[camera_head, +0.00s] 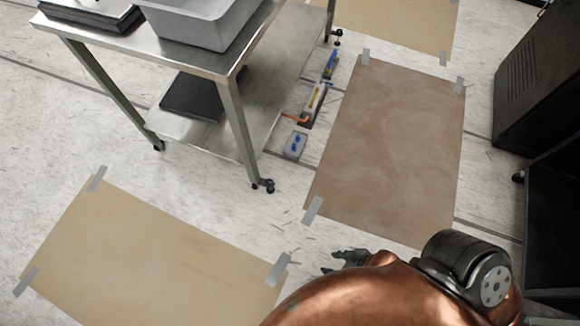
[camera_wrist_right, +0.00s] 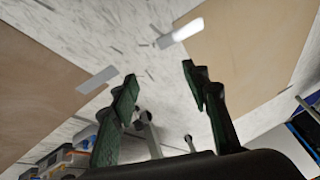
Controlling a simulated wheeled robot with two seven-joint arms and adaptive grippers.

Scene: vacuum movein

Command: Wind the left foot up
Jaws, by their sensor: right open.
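No foot can be singled out as the left foot. A dark caster or foot (camera_head: 518,177) shows small at the lower edge of the black cabinet (camera_head: 535,95) on the right. My right gripper (camera_head: 345,262) is low over the floor in the head view, partly hidden behind my copper arm. My left gripper is not in view.
A steel table (camera_head: 230,75) on casters (camera_head: 263,186) stands upper left with a grey tub (camera_head: 205,22) on top. Small tools and parts (camera_head: 313,103) lie by its lower shelf. Taped brown sheets (camera_head: 390,145) and tan sheets (camera_head: 150,255) cover parts of the pale floor.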

